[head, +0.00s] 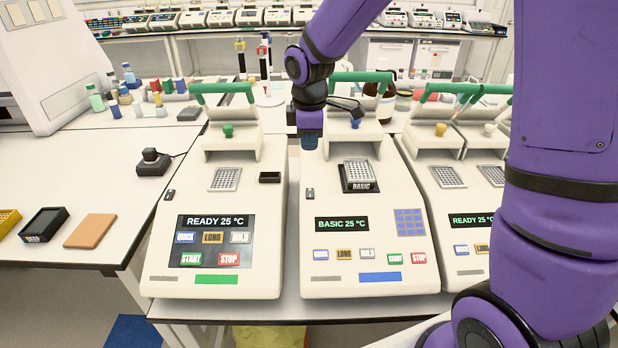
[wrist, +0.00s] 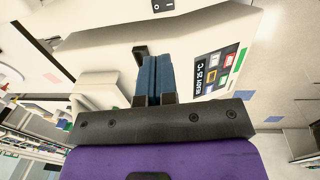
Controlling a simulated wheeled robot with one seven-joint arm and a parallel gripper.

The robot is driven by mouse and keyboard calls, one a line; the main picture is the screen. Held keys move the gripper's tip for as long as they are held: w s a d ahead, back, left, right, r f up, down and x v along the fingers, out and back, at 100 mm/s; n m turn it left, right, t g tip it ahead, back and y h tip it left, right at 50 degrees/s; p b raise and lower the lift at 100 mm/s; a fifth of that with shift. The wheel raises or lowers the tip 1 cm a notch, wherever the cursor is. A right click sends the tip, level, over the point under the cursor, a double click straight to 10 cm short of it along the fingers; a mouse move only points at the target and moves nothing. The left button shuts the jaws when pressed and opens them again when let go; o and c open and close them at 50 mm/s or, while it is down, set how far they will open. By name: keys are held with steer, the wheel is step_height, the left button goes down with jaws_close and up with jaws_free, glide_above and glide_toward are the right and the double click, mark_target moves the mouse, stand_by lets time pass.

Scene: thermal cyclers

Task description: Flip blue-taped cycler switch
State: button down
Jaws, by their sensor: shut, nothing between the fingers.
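The blue-taped cycler (head: 331,262) is the middle one in the head view, with blue tape (head: 380,277) on its front edge and a screen reading BASIC 25 °C. A small dark rocker switch (head: 310,193) sits on its left side. My gripper (head: 310,146) is shut and empty, pointing down above the rear left part of this cycler, apart from the switch. In the wrist view, my blue fingers (wrist: 154,80) are together. A dark rocker switch (wrist: 162,5) shows at the top edge on a pale casing, apparently the blue-taped cycler's.
A green-taped cycler (head: 156,272) stands close on the left, with its own switch (head: 170,195). Another cycler (head: 455,260) stands on the right. Raised lids with green handles (head: 362,77) stand behind. Bottles and a black block (head: 153,163) are on the left bench.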

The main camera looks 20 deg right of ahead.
mark_target(309, 190)
steer(key=shift+w, duration=0.2)
stand_by(0.3)
steer(key=f, duration=0.4)
steer(key=w+f, duration=0.1)
steer(key=f, duration=0.8)
steer(key=shift+w+d+f, duration=0.3)
steer(key=shift+f, duration=0.1)
steer(key=shift+f, duration=0.1)
